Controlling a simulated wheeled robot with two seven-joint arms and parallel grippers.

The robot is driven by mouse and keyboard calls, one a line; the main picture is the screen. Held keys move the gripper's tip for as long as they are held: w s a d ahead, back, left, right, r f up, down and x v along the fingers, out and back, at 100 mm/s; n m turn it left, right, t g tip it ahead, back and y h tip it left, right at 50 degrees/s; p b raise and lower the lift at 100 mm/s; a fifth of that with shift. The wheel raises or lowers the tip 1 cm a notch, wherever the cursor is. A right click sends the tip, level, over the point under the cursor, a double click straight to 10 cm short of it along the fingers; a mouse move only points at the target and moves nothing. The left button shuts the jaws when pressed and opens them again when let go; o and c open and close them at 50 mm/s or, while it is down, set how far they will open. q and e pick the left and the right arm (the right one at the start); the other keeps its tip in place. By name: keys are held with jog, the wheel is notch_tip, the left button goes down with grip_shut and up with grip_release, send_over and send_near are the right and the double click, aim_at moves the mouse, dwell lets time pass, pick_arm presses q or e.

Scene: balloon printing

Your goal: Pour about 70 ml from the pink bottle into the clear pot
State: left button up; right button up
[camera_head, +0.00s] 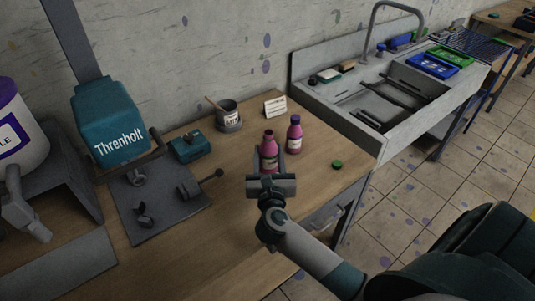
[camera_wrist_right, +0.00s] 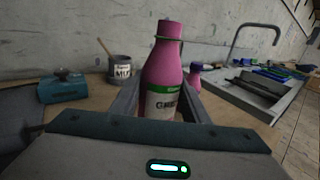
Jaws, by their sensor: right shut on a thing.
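A pink bottle (camera_head: 269,150) with a pale label stands upright near the table's right part, its neck uncapped. My right gripper (camera_head: 270,170) is shut on this bottle, its fingers on either side of the body; the bottle also shows large in the right wrist view (camera_wrist_right: 163,60). I cannot tell whether its base touches the table. A second pink bottle (camera_head: 294,133) with a purple cap stands just behind it to the right. A grey pot (camera_head: 228,113) with a label and a stick in it stands to the left at the back. I see no clearly transparent pot. My left gripper is out of view.
A green cap (camera_head: 337,164) lies on the wooden table (camera_head: 232,235) to the right. A teal box (camera_head: 189,146), a dark mat with metal fittings (camera_head: 150,222) and a "Threnholt" machine (camera_head: 112,122) are on the left. A small card (camera_head: 275,106) stands behind. A sink (camera_head: 375,98) adjoins at right.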

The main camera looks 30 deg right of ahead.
jog(key=shift+w+d, duration=0.15)
jog(key=shift+w, duration=0.05)
jog(key=shift+s+r, duration=0.1)
dwell(0.4)
jog(key=a+m+y, duration=0.1)
jog(key=a+m, duration=0.1)
jog(key=a+m+g+y, duration=0.1)
jog(key=m, duration=0.2)
jog(key=w+a+m, duration=0.1)
jog(key=a+m, duration=0.1)
jog(key=shift+a+m+g+y, duration=0.3)
jog(key=shift+m+g+y, duration=0.1)
jog(key=shift+w+a+f+m+y+b, duration=0.1)
jog(key=shift+a+f+m+y+b, duration=0.3)
jog(key=shift+m+y, duration=0.55)
dwell(1.0)
jog(key=shift+a+f+m, duration=0.15)
jog(key=shift+f+m, duration=0.15)
jog(key=shift+m, duration=0.25)
dwell(0.4)
